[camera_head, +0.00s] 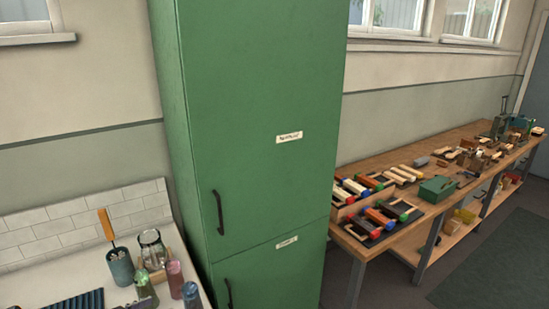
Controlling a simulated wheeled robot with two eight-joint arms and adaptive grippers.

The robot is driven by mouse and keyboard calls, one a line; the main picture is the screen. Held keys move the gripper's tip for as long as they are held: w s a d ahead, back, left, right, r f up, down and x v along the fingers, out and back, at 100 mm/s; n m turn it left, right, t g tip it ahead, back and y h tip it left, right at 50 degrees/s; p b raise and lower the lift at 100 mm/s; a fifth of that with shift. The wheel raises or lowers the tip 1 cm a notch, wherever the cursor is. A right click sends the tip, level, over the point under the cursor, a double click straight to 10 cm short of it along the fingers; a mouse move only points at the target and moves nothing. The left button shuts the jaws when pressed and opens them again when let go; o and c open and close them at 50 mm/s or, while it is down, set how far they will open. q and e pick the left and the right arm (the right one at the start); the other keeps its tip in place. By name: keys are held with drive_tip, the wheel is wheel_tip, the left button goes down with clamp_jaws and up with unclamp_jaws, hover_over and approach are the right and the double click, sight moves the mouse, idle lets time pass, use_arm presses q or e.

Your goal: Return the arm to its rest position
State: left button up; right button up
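Neither of my arms nor either gripper shows in the head view. Only the surroundings are visible, so I cannot tell how the arms are posed. A tall green cabinet (252,110) fills the middle of the view. Its upper and lower doors are shut, each with a dark handle and a white label.
A white counter (112,297) at lower left holds a dark cup (120,267) with an orange-handled tool, jars and bottles. A long wooden workbench (412,220) at right carries brushes, a green box (437,189) and tools. Floor with a dark mat (500,265) lies clear at lower right.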

use_arm(q)
drive_tip(key=s+d+r+n+g+y, duration=0.1)
drive_tip(key=s+d+r+n+g, duration=0.15)
drive_tip(key=d, duration=0.75)
drive_tip(key=s+d+r+n+y, duration=0.1)
drive_tip(key=s+d+y, duration=0.1)
drive_tip(key=s, duration=0.4)
drive_tip(key=s+d+r+n+g+y, duration=0.1)
drive_tip(key=s+d+r+y, duration=0.1)
drive_tip(key=s, duration=0.4)
drive_tip(key=shift+d, duration=0.9)
